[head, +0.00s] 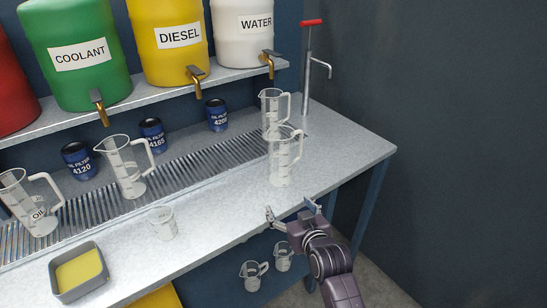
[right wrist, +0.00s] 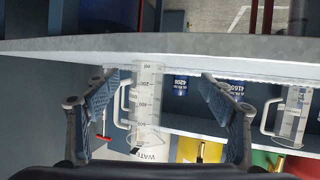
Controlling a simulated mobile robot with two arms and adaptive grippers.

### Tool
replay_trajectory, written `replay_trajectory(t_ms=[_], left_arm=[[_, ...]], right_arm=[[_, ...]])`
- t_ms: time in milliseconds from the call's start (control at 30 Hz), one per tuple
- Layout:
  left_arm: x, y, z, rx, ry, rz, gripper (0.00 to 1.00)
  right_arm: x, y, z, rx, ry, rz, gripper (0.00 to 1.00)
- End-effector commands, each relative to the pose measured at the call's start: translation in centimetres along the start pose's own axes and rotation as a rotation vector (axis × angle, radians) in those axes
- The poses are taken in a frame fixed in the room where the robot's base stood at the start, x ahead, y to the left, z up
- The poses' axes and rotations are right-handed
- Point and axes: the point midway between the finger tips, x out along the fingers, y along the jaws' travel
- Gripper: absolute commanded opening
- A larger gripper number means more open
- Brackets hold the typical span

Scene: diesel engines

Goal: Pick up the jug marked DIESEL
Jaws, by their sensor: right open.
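No jug shows a readable DIESEL label; the word reads on the yellow drum (head: 177,40). A clear graduated jug (head: 284,160) stands upright near the bench's right end, and a second clear jug (head: 271,115) stands behind it. Another clear jug (head: 126,168) stands on the grating, and the jug marked OIL (head: 38,208) is at far left. My right gripper (head: 291,208) is open and empty at the bench's front edge, just in front of the nearest right-hand jug. The right wrist view, upside down, shows a jug (right wrist: 146,97) between the fingers, apart from them. My left gripper is out of view.
A small clear beaker (head: 163,222) and a grey tray with yellow contents (head: 78,274) stand on the bench front. Blue oil filters (head: 217,115) line the back. A red-handled pump (head: 308,70) rises behind the right jugs. Jugs (head: 253,275) sit below the bench.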

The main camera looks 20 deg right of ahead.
Motion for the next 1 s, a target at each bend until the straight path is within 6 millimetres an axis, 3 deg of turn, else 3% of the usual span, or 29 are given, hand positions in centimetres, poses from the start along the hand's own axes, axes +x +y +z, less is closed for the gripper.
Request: replay_trajectory(t_ms=[200,400,767,1000], left_arm=[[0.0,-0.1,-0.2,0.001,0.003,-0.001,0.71],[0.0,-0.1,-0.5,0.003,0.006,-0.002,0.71],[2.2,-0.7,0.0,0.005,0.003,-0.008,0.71],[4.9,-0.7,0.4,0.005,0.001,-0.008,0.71]], right_arm=[[3.0,0.6,-7.1,0.027,0.201,0.037,0.76],[4.2,1.1,-12.3,0.047,0.347,0.069,0.76],[7.1,1.6,-13.8,0.048,0.369,0.075,0.76],[9.7,2.5,-14.5,0.049,0.371,0.075,0.76]])
